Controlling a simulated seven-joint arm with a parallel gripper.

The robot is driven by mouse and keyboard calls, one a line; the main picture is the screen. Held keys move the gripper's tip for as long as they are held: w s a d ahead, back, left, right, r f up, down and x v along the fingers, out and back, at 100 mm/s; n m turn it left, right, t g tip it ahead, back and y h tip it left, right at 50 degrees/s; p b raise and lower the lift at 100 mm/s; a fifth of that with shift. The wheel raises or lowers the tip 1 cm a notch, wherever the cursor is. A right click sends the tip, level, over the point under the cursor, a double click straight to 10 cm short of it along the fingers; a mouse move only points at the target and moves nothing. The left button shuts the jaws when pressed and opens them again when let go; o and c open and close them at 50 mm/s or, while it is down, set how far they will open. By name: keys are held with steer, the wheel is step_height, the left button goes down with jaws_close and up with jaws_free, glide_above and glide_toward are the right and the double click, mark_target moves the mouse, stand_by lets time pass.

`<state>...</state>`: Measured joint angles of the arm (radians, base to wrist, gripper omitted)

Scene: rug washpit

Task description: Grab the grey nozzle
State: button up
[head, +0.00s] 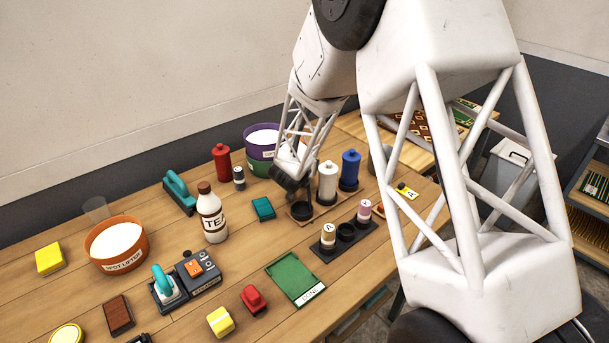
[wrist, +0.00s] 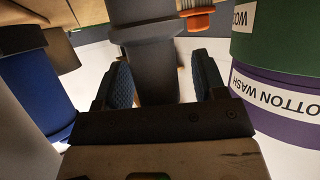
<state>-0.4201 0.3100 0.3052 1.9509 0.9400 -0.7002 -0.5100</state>
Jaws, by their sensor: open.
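A dark grey, stepped cylindrical piece, which looks like the grey nozzle (wrist: 152,62), stands between the two fingers of my gripper (wrist: 161,68) in the wrist view. The fingers are apart, with a gap showing on each side of it, so I see no grip on it. In the head view my gripper (head: 299,192) points down over a small wooden base with a dark round piece (head: 302,211). The fingertips are too small and dark there to tell apart, and the arm hides part of that area.
Close by stand a white bottle (head: 328,182), a blue bottle (head: 349,170), and green and purple tubs (head: 259,155). In the wrist view an orange-ended part (wrist: 197,20) is just beyond the right finger. A black rack (head: 345,233) lies in front.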

stand_by(0.3)
steer(key=c, duration=1)
steer(key=shift+c, duration=0.2)
steer(key=shift+r, duration=0.1)
step_height(320, 180, up, 10)
stand_by(0.5)
